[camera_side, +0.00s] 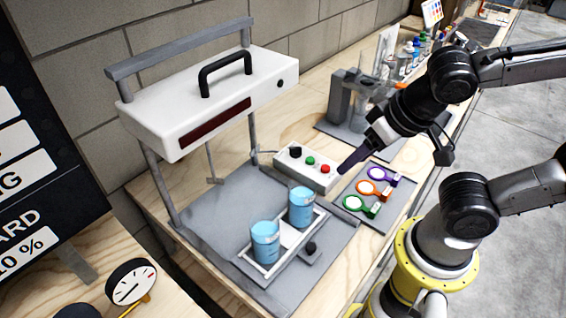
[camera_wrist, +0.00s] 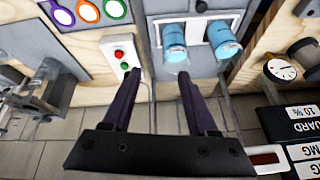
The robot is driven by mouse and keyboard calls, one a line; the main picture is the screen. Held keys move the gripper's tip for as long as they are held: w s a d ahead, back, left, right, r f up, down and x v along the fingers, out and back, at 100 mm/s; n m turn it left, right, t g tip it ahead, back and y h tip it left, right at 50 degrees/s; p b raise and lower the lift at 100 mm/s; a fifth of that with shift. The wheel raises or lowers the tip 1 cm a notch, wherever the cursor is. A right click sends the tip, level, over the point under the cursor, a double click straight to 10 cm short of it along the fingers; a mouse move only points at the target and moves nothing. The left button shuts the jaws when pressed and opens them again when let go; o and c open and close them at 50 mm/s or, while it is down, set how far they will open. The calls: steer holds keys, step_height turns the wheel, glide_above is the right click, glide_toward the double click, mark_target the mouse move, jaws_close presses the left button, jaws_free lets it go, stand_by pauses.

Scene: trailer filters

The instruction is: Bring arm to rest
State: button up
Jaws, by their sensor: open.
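My gripper (camera_side: 350,163) is above the bench beside the white control box (camera_side: 308,167), which has a black knob and green and red buttons. In the wrist view my gripper (camera_wrist: 158,85) has two dark fingers spread apart, with nothing between them. The control box also shows in the wrist view (camera_wrist: 122,55), left of the fingers. Two blue cups (camera_side: 265,243) stand in a white tray (camera_side: 290,236) on the grey base of the machine. They show beyond the fingers in the wrist view (camera_wrist: 174,42).
A white machine head (camera_side: 205,100) on grey posts stands over the grey base. Purple, orange and green ringed filters (camera_side: 368,188) lie on a grey mat right of the control box. A grey stand (camera_side: 345,100) and bottles are behind. A gauge (camera_side: 131,283) is at front left.

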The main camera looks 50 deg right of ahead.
steer(key=s+d+r+n, duration=0.2)
steer(key=s+d+r, duration=0.1)
steer(key=d+r, duration=0.1)
steer(key=shift+s+d+r, duration=0.15)
steer(key=shift+s+d, duration=0.05)
steer(key=shift+d, duration=0.05)
stand_by(2.2)
